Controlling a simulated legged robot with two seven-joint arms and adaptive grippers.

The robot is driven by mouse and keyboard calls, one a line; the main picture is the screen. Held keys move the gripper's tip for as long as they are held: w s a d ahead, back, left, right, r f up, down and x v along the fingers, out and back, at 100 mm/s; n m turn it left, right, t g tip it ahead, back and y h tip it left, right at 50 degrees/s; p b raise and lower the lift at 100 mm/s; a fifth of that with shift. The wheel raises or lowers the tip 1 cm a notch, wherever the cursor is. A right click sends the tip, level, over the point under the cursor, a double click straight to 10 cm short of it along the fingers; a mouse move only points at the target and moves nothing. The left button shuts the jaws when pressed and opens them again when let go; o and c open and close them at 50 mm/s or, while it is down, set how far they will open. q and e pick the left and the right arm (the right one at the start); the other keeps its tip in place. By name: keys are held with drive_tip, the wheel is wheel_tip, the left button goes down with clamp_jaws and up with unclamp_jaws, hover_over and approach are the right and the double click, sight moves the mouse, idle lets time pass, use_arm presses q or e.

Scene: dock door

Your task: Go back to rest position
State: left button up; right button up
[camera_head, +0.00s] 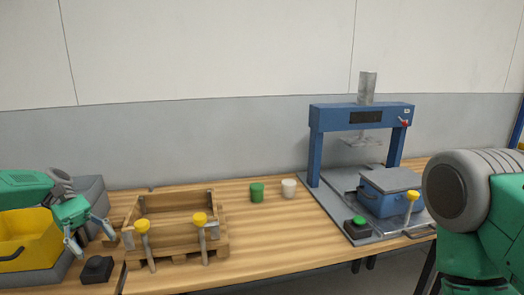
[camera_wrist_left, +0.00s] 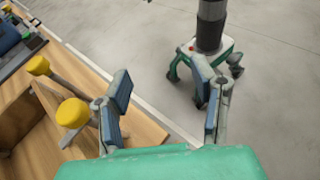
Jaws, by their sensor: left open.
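My left gripper (camera_head: 90,240) is at the far left of the head view, between the yellow bin and the wooden crate. Its two fingers are spread, with nothing between them. My right arm shows at the right edge of the head view, in front of the blue press. Its gripper is out of the picture.
A wooden crate (camera_head: 176,206) has two yellow-knobbed clamps at its front. A dark block (camera_head: 97,268) sits below my left gripper. A yellow bin (camera_head: 24,232) is at left. Green (camera_head: 257,192) and white (camera_head: 288,188) cups stand mid-table. A blue press (camera_head: 316,150) holds a blue box (camera_head: 385,198).

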use_arm(q)
drive_tip(key=s+d+f+m+t+y, duration=0.1)
drive_tip(key=s+d+f+y, duration=0.15)
drive_tip(key=d+f, duration=0.4)
drive_tip(key=s+d+f+m+y+b, duration=0.1)
drive_tip(key=s+d+f, duration=0.3)
drive_tip(key=f, duration=0.6)
drive_tip(key=s+d+f+m+t+y, duration=0.1)
drive_tip(key=s+d+f+y, duration=0.15)
drive_tip(key=d+f, duration=0.4)
drive_tip(key=s+a+f+m+t+y, duration=0.1)
drive_tip(key=s+f+m+y, duration=0.1)
drive_tip(key=s+f, duration=0.45)
drive_tip(key=s+a+f+m+t+y, duration=0.2)
drive_tip(key=s+f+m, duration=0.1)
drive_tip(key=s, duration=0.6)
drive_tip(key=s+a+r+m+t+y+b, duration=0.1)
drive_tip(key=s+a+r+m, duration=0.3)
drive_tip(key=s, duration=0.5)
drive_tip(key=shift+s+a+t+y, duration=0.3)
drive_tip(key=shift+t, duration=0.6)
use_arm(e)
drive_tip(key=shift+s+f, duration=0.15)
drive_tip(key=shift+f, duration=0.4)
drive_tip(key=shift+s+f, duration=0.15)
drive_tip(key=shift+f, duration=0.4)
use_arm(q)
drive_tip(key=shift+w+f, duration=0.1)
